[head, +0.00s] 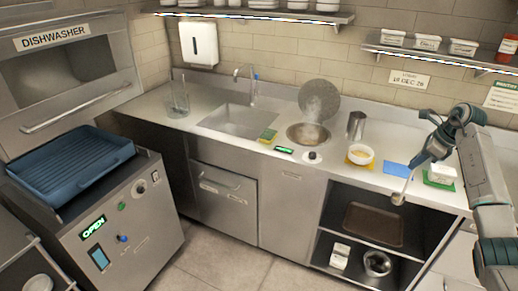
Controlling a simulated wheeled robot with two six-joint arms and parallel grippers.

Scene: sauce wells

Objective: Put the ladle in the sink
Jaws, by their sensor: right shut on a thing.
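The ladle (398,198) hangs from my right gripper (416,166), near the front edge of the counter at the right. Its bowl is low and its thin handle runs up to the gripper, which is shut on it. The grip itself is small and hard to see in detail. The sink (238,121) is a steel basin set in the counter to the left, well apart from the ladle, and looks empty. A tap (252,88) stands behind it. My left gripper is not in view.
Between ladle and sink are a bowl (360,153) on a yellow mat, a steel cylinder (356,125), a steaming well (308,134) with a raised lid (319,96), and a sponge (268,135). A blue mat (396,170) and white container (441,174) are near the gripper. Shelves hang above.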

